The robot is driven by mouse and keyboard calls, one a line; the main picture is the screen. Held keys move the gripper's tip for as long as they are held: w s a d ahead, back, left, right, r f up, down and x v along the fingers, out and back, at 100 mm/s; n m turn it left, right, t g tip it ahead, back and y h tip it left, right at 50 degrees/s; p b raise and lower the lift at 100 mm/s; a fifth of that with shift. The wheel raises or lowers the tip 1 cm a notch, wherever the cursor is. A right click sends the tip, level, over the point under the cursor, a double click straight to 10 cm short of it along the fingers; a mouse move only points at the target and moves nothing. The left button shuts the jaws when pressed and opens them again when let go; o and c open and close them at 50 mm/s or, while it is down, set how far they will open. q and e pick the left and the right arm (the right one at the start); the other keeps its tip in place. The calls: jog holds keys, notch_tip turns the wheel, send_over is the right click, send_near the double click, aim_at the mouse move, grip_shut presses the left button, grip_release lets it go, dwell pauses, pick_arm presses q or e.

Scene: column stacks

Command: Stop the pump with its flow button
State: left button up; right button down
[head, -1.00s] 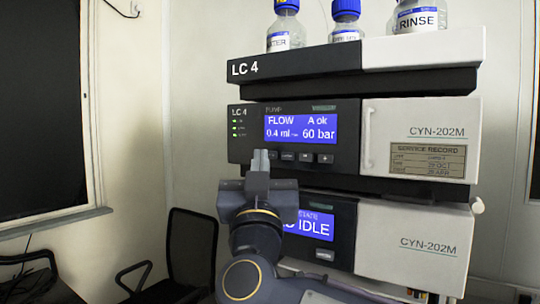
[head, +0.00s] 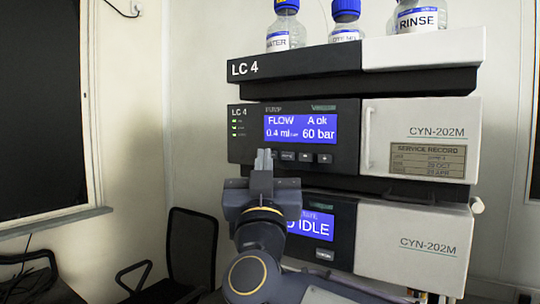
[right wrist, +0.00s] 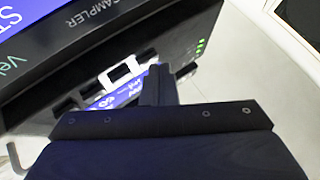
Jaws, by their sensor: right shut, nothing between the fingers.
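The pump (head: 245,146) is the dark-fronted module labelled PUMP in the LC 4 stack. Its blue screen (head: 300,128) reads FLOW 0.4 ml, A ok, 60 bar. A row of small buttons (head: 306,156) sits under the screen; the leftmost one is at least partly hidden behind my right fingertips. My right gripper (head: 263,160) is shut and empty, pointing up in front of the pump's lower left front. I cannot tell whether its tips touch the panel. It also shows in the right wrist view (right wrist: 158,85). My left gripper is not in view.
Below the pump, another module's screen (head: 312,225) reads IDLE, partly hidden by my right arm. Bottles with blue caps, such as the RINSE bottle (head: 418,18), stand on top. A handle (head: 368,138) juts from the pump's white door. A chair (head: 190,245) stands at left.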

jog(key=shift+w+d, duration=0.1)
jog(key=shift+w, duration=0.05)
dwell(0.5)
jog(key=shift+s+a, duration=0.5)
jog(key=shift+s, duration=0.2)
jog(key=s+a, duration=0.1)
jog(key=s, duration=0.1)
jog(key=s+a, duration=0.2)
jog(key=shift+d, duration=0.15)
dwell(0.6)
